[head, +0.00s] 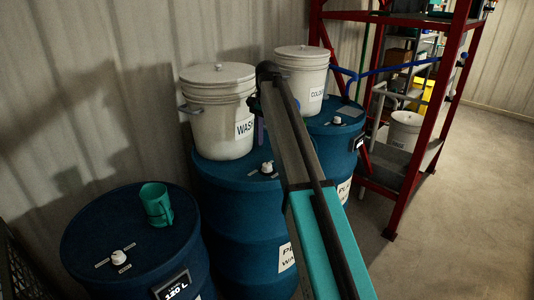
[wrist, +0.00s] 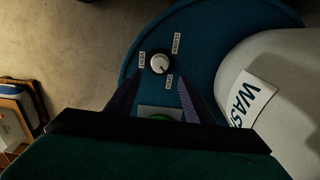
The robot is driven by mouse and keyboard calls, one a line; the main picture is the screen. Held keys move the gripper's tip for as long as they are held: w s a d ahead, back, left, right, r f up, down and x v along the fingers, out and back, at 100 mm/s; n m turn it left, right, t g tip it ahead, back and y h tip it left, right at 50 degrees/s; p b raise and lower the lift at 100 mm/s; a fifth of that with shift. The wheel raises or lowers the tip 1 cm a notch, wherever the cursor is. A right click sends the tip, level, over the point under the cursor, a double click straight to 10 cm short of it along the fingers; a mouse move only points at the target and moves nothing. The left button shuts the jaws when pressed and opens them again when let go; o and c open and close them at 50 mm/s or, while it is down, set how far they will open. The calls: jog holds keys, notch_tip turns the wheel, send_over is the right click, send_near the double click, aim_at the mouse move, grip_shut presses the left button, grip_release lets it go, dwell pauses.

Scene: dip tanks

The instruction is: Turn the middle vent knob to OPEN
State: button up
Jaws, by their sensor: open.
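The middle vent knob (head: 267,167) is a small white knob on the lid of the middle blue drum (head: 235,200), in front of the WASH bucket. In the wrist view the white knob (wrist: 160,63) has a dark mark on its lower right side and small white labels around it, too small to read surely. My gripper (wrist: 160,80) is open, its two dark purple fingers apart. The knob shows just beyond the fingertips, roughly centred between them; I see no contact. In the head view my arm hides most of the gripper.
The white WASH bucket (head: 217,110) stands on the middle drum, close right of the fingers in the wrist view. A second bucket (head: 302,72) stands on the right drum (head: 335,140). The left drum (head: 130,235) carries a green mug (head: 156,204). A red rack (head: 410,195) stands right.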

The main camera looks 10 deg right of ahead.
jog(key=shift+r+b, duration=0.45)
jog(key=shift+r, duration=1.95)
